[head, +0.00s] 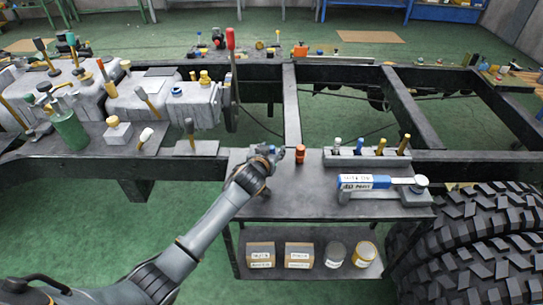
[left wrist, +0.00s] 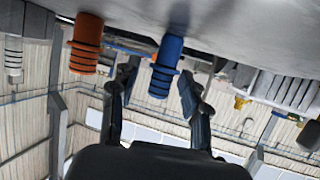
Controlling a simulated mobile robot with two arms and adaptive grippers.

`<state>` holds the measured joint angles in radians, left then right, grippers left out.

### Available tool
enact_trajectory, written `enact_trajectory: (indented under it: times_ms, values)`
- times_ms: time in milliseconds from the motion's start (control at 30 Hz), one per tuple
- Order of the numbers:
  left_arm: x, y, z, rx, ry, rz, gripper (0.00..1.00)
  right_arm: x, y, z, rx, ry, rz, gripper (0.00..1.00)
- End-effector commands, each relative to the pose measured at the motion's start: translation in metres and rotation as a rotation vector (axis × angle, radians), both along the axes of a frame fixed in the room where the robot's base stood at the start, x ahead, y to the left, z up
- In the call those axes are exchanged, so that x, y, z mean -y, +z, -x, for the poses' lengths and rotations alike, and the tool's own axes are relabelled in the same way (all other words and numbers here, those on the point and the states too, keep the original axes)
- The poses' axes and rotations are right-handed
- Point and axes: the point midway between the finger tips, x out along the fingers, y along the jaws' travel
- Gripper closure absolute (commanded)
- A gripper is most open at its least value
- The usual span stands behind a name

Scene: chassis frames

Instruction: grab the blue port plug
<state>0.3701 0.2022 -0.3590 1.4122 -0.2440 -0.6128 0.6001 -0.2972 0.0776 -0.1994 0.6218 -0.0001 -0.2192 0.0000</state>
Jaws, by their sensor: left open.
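The blue port plug (left wrist: 168,65) shows in the left wrist view as a ribbed blue cylinder on a dark surface, the picture appearing upside down. It lies between the two spread fingers of my left gripper (left wrist: 158,80), which is open; I cannot tell whether a finger touches it. My right gripper is not in view.
The dark chassis frame (head: 290,110) runs behind. A large tire (head: 480,240) stands right. The cart's front middle is clear.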

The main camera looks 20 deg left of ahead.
Motion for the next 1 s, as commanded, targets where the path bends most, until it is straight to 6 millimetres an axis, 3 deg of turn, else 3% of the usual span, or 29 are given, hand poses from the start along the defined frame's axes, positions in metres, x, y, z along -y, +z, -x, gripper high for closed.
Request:
enact_trajectory:
  times_ms: [100,333,767,1000]
  values:
    - [0.0,0.0,0.0,0.0,0.0,0.0,0.54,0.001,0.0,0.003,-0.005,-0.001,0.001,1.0]
    - [0.0,0.0,0.0,0.0,0.0,0.0,1.0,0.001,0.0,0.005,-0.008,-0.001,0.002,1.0]
    - [0.0,0.005,0.0,0.001,0.0,0.001,1.0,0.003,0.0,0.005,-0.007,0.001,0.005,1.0]
    - [-0.004,0.04,0.003,0.006,0.002,-0.001,1.0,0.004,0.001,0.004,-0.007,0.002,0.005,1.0]
